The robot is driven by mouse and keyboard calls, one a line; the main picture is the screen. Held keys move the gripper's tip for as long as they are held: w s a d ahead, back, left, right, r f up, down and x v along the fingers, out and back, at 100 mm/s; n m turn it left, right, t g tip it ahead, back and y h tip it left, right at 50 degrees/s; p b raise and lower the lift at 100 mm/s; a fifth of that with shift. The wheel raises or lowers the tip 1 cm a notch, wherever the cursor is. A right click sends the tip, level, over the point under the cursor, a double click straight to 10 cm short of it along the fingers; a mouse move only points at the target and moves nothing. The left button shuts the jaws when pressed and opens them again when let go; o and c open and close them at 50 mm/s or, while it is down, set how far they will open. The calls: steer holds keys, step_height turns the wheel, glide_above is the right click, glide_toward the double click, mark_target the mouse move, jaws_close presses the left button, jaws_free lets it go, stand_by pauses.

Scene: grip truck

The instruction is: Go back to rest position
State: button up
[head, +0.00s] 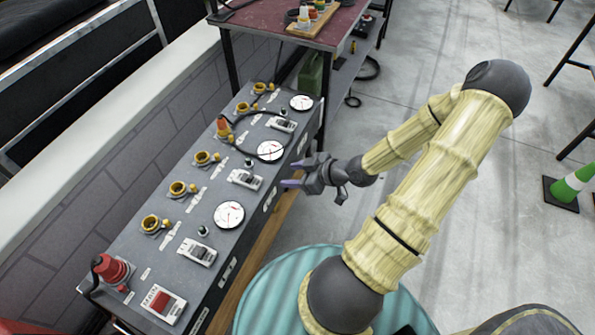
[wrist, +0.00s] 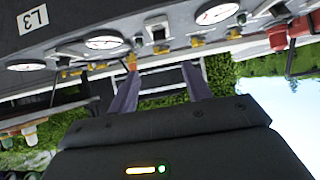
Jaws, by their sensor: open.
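My gripper (head: 291,174) is at the right edge of the grey control panel (head: 165,262) in the head view, with its purple-tipped fingers pointing left over the panel. The fingers are apart and nothing is between them. My gripper also shows in the wrist view (wrist: 160,88), with two parallel fingers spread and empty. The panel's front face (wrist: 85,20) with its gauges is across the top of that view. My arm is bent, with the elbow high at the right. I cannot tell whether the fingertips touch anything.
The panel carries round white gauges (head: 229,214), switches, yellow-capped sockets (head: 178,189) and a red plug (head: 110,269). A cable runs from an orange plug (head: 223,127). A red-topped table (head: 270,22) stands behind. A green-white cone (head: 572,184) is at right. Floor between is clear.

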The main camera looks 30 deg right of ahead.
steer(key=shift+s+d+r, duration=0.25)
steer(key=shift+s+r, duration=0.05)
steer(key=shift+s, duration=0.1)
stand_by(0.3)
steer(key=s+a+r+m+g+h, duration=0.3)
steer(key=a+r+m, duration=0.1)
steer(key=a+r, duration=0.25)
steer(key=s+a+r+m+g+h, duration=0.25)
steer(key=a+r+g+h, duration=0.2)
steer(key=r, duration=0.35)
step_height(320, 180, up, 12)
steer(key=p, duration=1.2)
steer(key=shift+a+f+m+t+y, duration=0.15)
steer(key=shift+f+m+t+y, duration=0.1)
steer(key=shift+m+t+y, duration=0.15)
steer(key=shift+w, duration=0.1)
